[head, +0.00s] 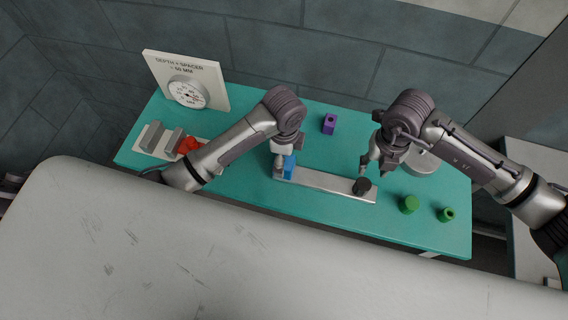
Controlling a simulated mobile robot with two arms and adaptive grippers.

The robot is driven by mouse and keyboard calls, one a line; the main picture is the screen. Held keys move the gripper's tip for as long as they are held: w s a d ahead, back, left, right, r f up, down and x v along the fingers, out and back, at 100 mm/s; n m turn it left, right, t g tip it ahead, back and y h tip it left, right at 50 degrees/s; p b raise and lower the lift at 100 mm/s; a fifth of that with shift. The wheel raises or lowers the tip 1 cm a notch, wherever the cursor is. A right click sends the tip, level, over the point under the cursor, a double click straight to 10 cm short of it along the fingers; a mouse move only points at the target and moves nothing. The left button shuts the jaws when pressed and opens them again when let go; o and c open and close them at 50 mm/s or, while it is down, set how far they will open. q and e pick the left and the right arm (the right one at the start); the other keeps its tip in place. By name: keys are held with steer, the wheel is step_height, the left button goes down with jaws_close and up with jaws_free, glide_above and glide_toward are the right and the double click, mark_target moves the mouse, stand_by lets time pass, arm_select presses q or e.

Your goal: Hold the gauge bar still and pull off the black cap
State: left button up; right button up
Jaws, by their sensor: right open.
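The gauge bar (320,186) is a long metallic bar lying on the green table. A blue block (289,165) is at its left end. The black cap (361,186) sits at its right end. My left gripper (279,165) is at the bar's left end beside the blue block; the arm and small size hide whether its fingers grip anything. My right gripper (375,168) is open, just above and behind the black cap, with its fingers pointing down.
A purple block (329,124) stands behind the bar. Two green pieces (409,204) are at the right front. A dial board (187,82) and grey and red blocks (187,145) are at left. A large pale surface (250,250) fills the foreground.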

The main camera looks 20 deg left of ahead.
mark_target(364, 183)
arm_select(q)
step_height(364, 183, down, 6)
stand_by(0.4)
jaws_close()
arm_select(e)
steer(key=shift+o, duration=2.2)
steer(key=shift+f+n, duration=0.15)
steer(key=shift+n, duration=0.35)
steer(key=n, duration=0.1)
steer(key=f+n, duration=0.1)
steer(key=n, duration=0.1)
steer(key=shift+f, duration=4.55)
